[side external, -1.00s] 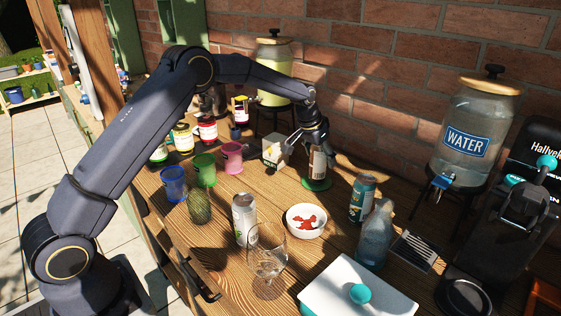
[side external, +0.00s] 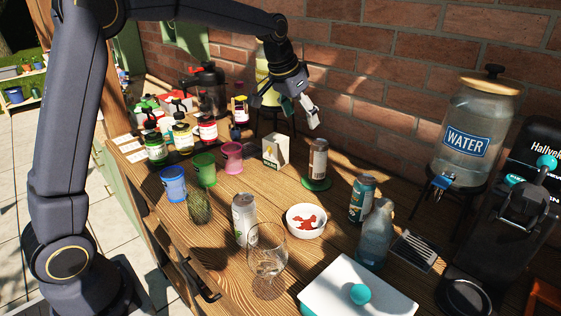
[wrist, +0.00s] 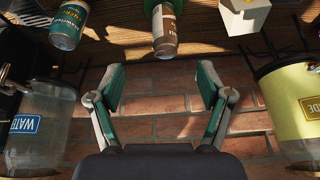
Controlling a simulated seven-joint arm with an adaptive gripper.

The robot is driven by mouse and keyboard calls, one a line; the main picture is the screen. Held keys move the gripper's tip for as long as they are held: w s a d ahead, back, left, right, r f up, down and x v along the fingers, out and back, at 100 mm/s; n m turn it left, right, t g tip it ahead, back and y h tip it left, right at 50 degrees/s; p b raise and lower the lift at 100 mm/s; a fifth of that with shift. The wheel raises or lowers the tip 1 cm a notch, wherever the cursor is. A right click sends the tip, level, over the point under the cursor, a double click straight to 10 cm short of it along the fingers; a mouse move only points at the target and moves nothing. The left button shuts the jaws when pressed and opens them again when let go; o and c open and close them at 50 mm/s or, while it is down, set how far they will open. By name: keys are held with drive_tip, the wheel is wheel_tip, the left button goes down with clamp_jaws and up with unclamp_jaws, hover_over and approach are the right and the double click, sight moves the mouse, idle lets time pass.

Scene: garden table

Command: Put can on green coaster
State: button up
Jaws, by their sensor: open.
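A brown and silver can (side external: 318,158) stands upright on the green coaster (side external: 316,184) in the side view. The can also shows at the top of the wrist view (wrist: 164,32), with a bit of green at its base. My gripper (side external: 300,113) is open and empty, raised above and behind the can, apart from it. In the wrist view its two fingers (wrist: 160,88) are spread wide with only brick wall between them. Two other cans stand on the table: a silver one (side external: 244,218) and a teal and orange one (side external: 362,198).
A white carton (side external: 276,150) stands left of the coaster. A white bowl (side external: 306,221), a blue bottle (side external: 375,236) and a wine glass (side external: 267,255) stand nearer the camera. A water dispenser (side external: 465,135) is at right, with the brick wall (side external: 385,75) behind.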

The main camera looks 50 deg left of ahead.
drive_tip(key=s+d+r, duration=0.1)
drive_tip(key=s+r, duration=0.4)
drive_tip(key=s, duration=0.6)
drive_tip(key=s+f, duration=0.2)
drive_tip(key=s, duration=0.8)
drive_tip(key=s+f+t, duration=0.1)
drive_tip(key=s+f, duration=0.2)
drive_tip(key=s, duration=0.8)
drive_tip(key=shift+d+f+n, duration=0.15)
drive_tip(key=shift+d+n, duration=0.1)
drive_tip(key=shift+n, duration=0.15)
